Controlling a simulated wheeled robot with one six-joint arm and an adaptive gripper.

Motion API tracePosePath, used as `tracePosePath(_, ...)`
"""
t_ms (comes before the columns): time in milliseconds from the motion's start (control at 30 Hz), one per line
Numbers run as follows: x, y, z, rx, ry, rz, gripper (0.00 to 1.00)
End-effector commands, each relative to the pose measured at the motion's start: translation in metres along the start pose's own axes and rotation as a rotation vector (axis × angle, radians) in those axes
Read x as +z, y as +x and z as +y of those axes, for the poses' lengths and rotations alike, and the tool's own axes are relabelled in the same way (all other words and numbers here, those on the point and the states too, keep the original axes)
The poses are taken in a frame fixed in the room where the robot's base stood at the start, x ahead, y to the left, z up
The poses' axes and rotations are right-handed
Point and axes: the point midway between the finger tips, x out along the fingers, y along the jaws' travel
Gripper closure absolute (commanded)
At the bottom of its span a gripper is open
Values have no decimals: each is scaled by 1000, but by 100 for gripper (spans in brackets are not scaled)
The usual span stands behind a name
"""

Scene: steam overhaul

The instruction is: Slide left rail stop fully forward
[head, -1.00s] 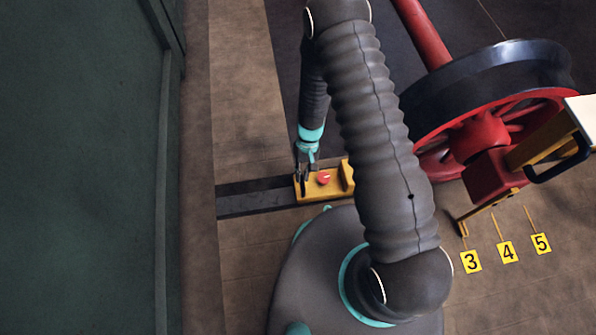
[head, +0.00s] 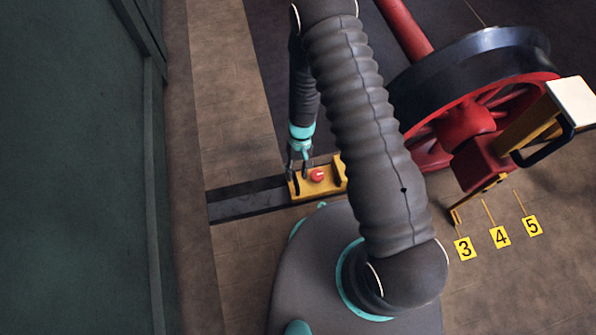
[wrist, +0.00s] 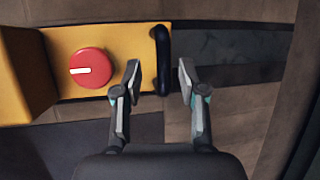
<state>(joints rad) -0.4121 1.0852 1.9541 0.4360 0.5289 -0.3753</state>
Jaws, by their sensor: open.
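The rail stop is a yellow block (head: 325,180) sitting on the dark rail in the head view, beside the red wheel. It has a round red knob (wrist: 90,68) with a white mark and a black handle (wrist: 161,60) at its end in the wrist view. My gripper (head: 299,172) is at the stop's left end in the head view. I see no clear contact. My arm hides the stop's right end in the head view.
The dark rail (head: 245,199) runs clear to the left of the stop. A green wall (head: 75,180) fills the left side.

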Motion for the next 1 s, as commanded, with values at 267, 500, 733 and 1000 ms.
tracePosePath(267,-2,-41,1,-2,2,6,59)
tracePosePath(500,-1,-88,3,-2,6,5,59)
tracePosePath(733,0,-113,4,-2,6,1,59)
tracePosePath(1000,0,-119,4,-2,6,0,59)
